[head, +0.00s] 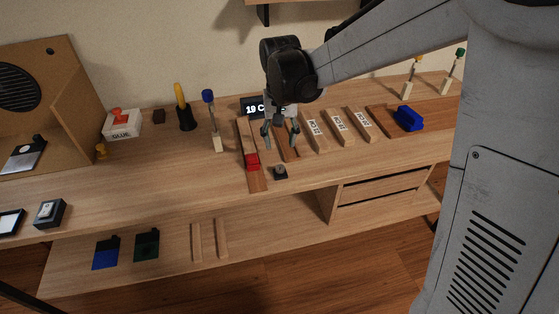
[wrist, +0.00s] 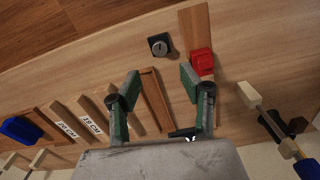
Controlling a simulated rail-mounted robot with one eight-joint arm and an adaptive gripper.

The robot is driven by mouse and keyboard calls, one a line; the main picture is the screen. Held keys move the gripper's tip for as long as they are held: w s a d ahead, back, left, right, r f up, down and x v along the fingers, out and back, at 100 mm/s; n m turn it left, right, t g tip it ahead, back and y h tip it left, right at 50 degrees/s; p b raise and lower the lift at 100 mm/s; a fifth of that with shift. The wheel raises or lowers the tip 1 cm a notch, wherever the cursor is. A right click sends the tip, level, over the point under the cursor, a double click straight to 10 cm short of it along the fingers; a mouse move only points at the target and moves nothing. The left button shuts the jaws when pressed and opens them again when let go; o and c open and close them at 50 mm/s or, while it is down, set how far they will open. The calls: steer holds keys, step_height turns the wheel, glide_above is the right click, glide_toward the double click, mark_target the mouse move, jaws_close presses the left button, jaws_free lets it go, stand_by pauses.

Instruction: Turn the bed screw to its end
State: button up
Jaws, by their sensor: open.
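A small black square block with a round grey slotted top (head: 280,172), seemingly the bed screw, sits near the bench's front edge. It also shows at the top middle of the wrist view (wrist: 160,46). My gripper (head: 280,138) points down over the bench, behind the screw in the head view. In the wrist view its green-sided fingers (wrist: 160,74) are apart with nothing between them, and the screw lies beyond their tips. A red block (head: 252,161) sits on a reddish-brown wooden strip (head: 258,182) just left of the screw.
A dark display (head: 252,107) starting "19 C" stands behind my gripper, partly hidden. Labelled wooden blocks (head: 339,127) and a blue block (head: 408,119) lie to the right. A blue-topped stick (head: 209,97) stands upright to the left. Bench space in front of the screw is clear.

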mark_target(280, 167)
step_height(280, 167, down, 10)
steer(key=shift+f+b, duration=0.1)
steer(key=shift+b, duration=0.4)
steer(key=shift+c, duration=0.3)
jaws_close()
